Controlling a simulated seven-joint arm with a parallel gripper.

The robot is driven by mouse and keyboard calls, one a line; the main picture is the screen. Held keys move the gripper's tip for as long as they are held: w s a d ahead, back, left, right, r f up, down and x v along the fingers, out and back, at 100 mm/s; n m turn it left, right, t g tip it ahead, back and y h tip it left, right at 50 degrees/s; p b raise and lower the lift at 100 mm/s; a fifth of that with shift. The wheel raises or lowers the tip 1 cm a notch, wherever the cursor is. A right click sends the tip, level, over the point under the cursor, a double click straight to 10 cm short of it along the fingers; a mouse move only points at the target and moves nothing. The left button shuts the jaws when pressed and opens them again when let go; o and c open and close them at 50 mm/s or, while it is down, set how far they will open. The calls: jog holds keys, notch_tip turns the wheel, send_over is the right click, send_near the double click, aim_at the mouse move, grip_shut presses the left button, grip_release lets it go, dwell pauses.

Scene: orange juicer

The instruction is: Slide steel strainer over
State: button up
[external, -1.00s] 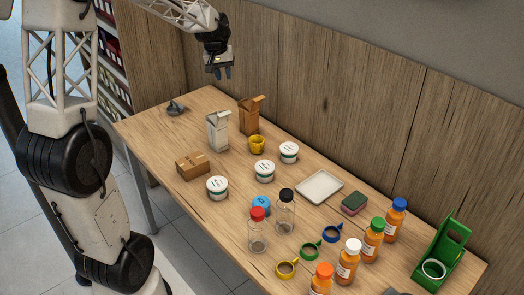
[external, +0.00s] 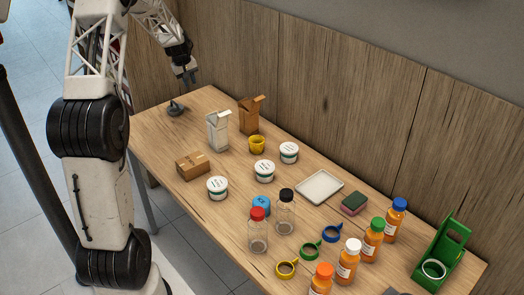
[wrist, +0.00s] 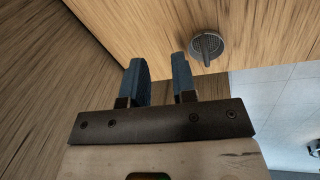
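The steel strainer (external: 176,108), a small round grey piece with a handle, lies on the table near its far left end. In the wrist view the strainer (wrist: 207,47) shows just beyond and to the right of my fingertips. My gripper (external: 187,77) hangs above the table near the strainer, apart from it. In the wrist view my gripper (wrist: 160,60) is open, with a gap between its two blue fingers and nothing between them.
A white carton (external: 217,131), a brown carton (external: 250,117), a cardboard box (external: 192,165) and a yellow cup (external: 257,145) stand right of the strainer. Bottles, jars, coloured rings and a green juicer-like stand (external: 440,250) fill the near right. The table around the strainer is clear.

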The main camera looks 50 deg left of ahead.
aim_at(175, 103)
jog(key=s+a+f+n, duration=0.2)
jog(key=s+a+f, duration=0.1)
jog(key=a+f, duration=0.5)
jog(key=a, duration=0.3)
jog(key=shift+s+a, duration=0.4)
jog(key=shift+f, duration=0.2)
jog(key=shift+w+f, duration=0.25)
jog(key=shift+f, duration=0.95)
jog(key=shift+w+f, duration=0.25)
jog(key=shift+f, duration=1)
jog(key=shift+w+f, duration=0.25)
jog(key=shift+f, duration=0.95)
grip_shut()
